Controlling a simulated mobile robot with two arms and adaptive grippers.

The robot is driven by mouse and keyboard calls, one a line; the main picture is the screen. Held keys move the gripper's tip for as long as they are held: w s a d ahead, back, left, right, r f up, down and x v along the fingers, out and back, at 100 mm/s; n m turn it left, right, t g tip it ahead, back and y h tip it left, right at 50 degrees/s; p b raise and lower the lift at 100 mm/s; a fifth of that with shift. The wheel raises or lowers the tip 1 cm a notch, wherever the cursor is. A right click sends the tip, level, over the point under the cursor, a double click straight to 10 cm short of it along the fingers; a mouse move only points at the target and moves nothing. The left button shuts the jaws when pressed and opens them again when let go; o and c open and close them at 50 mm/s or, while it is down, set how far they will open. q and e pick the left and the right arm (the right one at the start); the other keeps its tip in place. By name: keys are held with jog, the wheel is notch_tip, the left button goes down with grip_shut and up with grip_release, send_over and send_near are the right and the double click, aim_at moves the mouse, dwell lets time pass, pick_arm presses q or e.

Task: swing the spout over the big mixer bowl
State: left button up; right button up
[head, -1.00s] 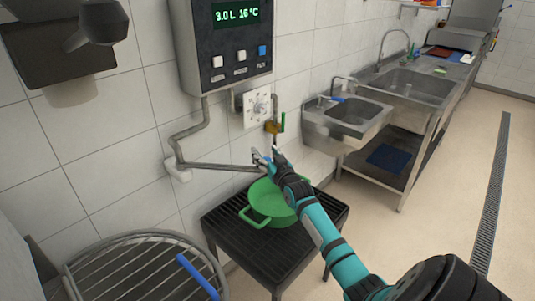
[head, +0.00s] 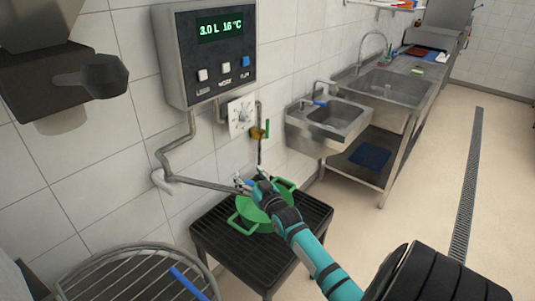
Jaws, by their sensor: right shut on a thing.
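The spout (head: 205,184) is a thin grey metal pipe. It runs from under the wall-mounted water meter (head: 212,50), bends at the wall and reaches out to the right, its end by the left rim of a green pot (head: 253,215). My right gripper (head: 246,182) is shut on the spout near its free end; the arm partly hides the pot. The big mixer bowl (head: 75,293), at the bottom left, shows only in part under a round wire guard with a blue handle (head: 188,282). The spout end is well to the right of the bowl. My left gripper is not in view.
The green pot stands on a low black slatted stand (head: 220,245) below the spout. A dark machine part with a knob (head: 103,76) juts in at the upper left. Steel sinks (head: 328,122) stand along the wall at right. The floor at right is clear.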

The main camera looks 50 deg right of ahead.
jog(key=shift+m+h, duration=0.3)
jog(key=s+p, duration=0.1)
jog(key=s, duration=0.2)
jog(key=s+p, duration=0.1)
jog(key=s, duration=0.2)
jog(key=s+r+p, duration=0.1)
jog(key=s, duration=0.2)
jog(key=shift+a, duration=0.15)
jog(key=shift+s+f+p, duration=0.1)
jog(key=shift+s+p, duration=0.15)
jog(key=shift+p, duration=0.05)
jog(key=shift+w+a+f+p, duration=0.2)
jog(key=shift+a+f+p, duration=0.1)
pick_arm(q)
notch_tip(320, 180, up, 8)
jog(key=p, duration=0.2)
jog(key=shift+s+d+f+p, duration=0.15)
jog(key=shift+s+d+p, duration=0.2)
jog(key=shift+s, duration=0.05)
pick_arm(e)
jog(key=a+v, duration=0.1)
jog(key=v, duration=0.5)
jog(key=shift+w+r, duration=0.1)
jog(key=shift+w, duration=0.1)
